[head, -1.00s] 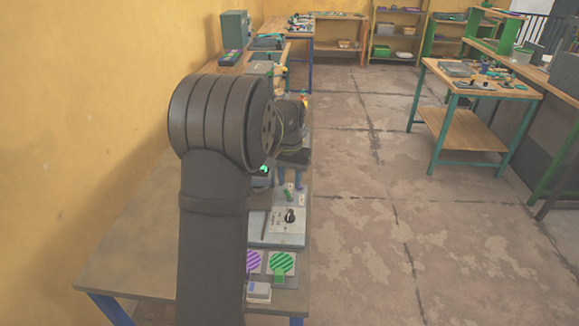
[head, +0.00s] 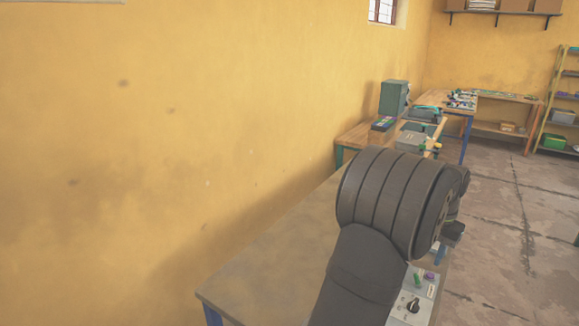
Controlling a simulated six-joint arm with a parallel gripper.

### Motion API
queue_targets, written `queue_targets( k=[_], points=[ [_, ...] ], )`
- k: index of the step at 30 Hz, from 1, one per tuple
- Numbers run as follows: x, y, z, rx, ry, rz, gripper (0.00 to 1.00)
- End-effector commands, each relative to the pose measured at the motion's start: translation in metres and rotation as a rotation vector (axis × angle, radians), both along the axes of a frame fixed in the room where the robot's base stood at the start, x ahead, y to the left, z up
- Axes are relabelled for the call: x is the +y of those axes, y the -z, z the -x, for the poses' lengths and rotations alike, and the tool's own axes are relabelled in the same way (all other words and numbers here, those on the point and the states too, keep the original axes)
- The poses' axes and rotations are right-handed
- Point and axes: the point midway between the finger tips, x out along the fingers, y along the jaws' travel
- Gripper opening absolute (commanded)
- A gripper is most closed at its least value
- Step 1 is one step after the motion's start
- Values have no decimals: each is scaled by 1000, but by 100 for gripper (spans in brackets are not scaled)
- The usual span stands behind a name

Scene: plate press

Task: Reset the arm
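My arm stands in the lower right of the head view, with its large dark elbow joint in front of the table. My gripper (head: 452,232) is a small dark shape just past the elbow on its right side. It is mostly hidden, and its fingers cannot be made out clearly. I cannot see whether it holds anything. The grey control box (head: 408,312) with a black knob lies on the table just right of my arm, partly cut off by the frame's lower edge.
The near table (head: 270,275) is bare left of my arm, against the yellow wall (head: 180,130). Behind are a green-grey machine (head: 394,97) and more benches. Open floor (head: 510,215) lies to the right.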

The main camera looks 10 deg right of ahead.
Motion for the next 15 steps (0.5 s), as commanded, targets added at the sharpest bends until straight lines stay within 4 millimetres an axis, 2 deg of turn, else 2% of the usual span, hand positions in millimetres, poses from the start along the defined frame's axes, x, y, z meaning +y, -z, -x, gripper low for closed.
queue_targets(
  k=[5,15],
  points=[
    [0,15,0,2,0,-3,34],
    [1,80,0,3,0,-4,34]
  ],
)
